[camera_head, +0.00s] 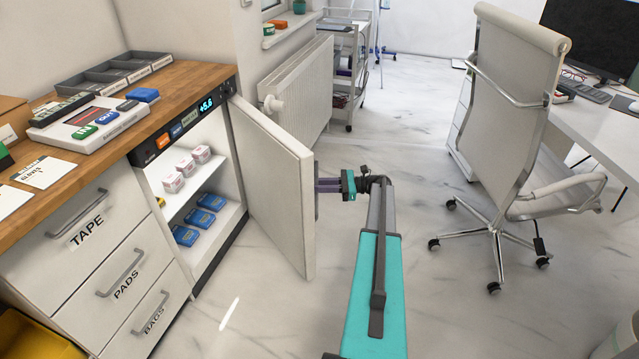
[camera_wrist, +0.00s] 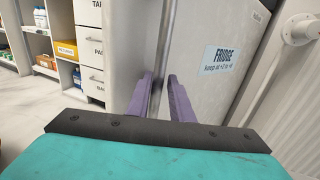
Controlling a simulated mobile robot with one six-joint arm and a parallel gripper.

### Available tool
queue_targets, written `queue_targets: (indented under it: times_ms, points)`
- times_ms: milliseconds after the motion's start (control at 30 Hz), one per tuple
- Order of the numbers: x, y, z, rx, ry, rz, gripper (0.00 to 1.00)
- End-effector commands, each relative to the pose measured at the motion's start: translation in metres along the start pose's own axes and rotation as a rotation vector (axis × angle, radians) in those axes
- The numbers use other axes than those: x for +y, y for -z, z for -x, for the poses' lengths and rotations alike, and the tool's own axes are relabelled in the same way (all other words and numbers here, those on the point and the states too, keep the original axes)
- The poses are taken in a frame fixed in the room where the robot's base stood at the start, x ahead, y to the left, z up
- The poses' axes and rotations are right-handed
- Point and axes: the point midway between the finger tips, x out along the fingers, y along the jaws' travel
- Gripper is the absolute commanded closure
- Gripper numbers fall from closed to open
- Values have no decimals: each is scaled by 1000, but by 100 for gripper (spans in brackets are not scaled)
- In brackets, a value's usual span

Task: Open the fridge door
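The fridge door (camera_head: 275,180) stands wide open, swung out from the small fridge (camera_head: 195,190) under the counter. In the wrist view the door's outer face (camera_wrist: 205,85) carries a FRIDGE label (camera_wrist: 222,58). Its upright metal handle (camera_wrist: 166,40) runs down between my purple fingertips. My gripper (camera_head: 318,186) is at the door's outer side in the head view, and its fingers also show in the wrist view (camera_wrist: 160,82). The fingers look closed around the handle, though the contact itself is partly hidden.
Inside the fridge are pink-and-white boxes (camera_head: 186,168) and blue boxes (camera_head: 200,217) on shelves. A radiator (camera_head: 305,85) stands behind the door. An office chair (camera_head: 510,120) is at the right. Floor between door and chair is clear apart from my arm.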

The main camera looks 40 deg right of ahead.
Motion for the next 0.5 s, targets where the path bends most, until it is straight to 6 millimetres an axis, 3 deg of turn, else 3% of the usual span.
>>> queue_targets:
  times_ms: [267, 500]
  points:
    - [1, 1, 6, 1, 0, -1, 80]
    - [0, 1, 29, 2, 1, -1, 80]
